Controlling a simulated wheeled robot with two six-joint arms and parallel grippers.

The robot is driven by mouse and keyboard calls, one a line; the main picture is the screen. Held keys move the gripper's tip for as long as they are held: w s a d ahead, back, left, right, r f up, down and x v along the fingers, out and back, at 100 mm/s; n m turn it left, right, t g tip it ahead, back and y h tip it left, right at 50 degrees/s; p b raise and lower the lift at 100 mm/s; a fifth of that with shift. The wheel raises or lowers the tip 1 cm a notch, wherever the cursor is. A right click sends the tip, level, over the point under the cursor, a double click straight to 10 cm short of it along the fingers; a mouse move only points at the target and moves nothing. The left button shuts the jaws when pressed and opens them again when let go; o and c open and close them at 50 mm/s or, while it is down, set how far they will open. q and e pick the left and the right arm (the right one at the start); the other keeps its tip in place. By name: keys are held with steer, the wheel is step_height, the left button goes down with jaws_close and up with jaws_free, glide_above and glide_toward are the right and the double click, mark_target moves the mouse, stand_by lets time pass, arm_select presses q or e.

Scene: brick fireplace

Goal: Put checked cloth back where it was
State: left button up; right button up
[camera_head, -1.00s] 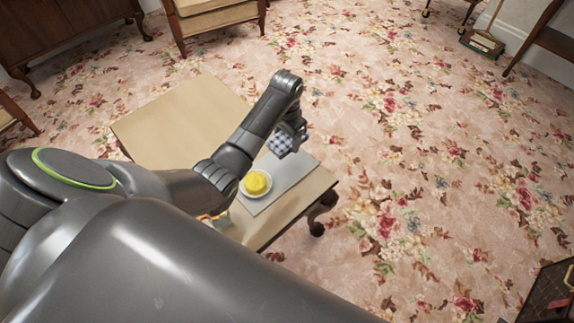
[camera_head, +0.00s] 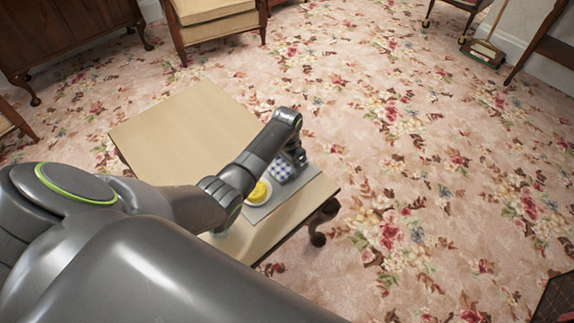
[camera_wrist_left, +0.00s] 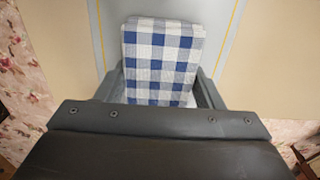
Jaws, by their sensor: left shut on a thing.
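The blue-and-white checked cloth (camera_head: 280,172) is folded and sits between the fingers of my left gripper (camera_head: 292,163), near the far end of the grey mat (camera_head: 286,194) on the table. In the left wrist view the cloth (camera_wrist_left: 162,58) is gripped between the two fingers, over the grey mat with yellow lines (camera_wrist_left: 222,20). The cloth is low over the mat; I cannot tell whether it touches it. My left forearm hides part of the table. My right gripper is not in view.
A yellow item (camera_head: 256,191) on a white plate is on the mat beside the cloth, partly behind my arm. The left part of the tan table (camera_head: 185,130) is clear.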

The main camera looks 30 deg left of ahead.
arm_select(q)
steer(key=shift+f, duration=0.1)
steer(key=o, duration=0.9)
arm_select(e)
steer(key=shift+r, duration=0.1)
arm_select(q)
steer(key=shift+r, duration=0.3)
step_height(320, 180, up, 7)
steer(key=shift+f+p, duration=0.2)
steer(key=shift+p, duration=1)
step_height(320, 180, up, 5)
steer(key=shift+r+p, duration=0.1)
steer(key=shift+p, duration=0.4)
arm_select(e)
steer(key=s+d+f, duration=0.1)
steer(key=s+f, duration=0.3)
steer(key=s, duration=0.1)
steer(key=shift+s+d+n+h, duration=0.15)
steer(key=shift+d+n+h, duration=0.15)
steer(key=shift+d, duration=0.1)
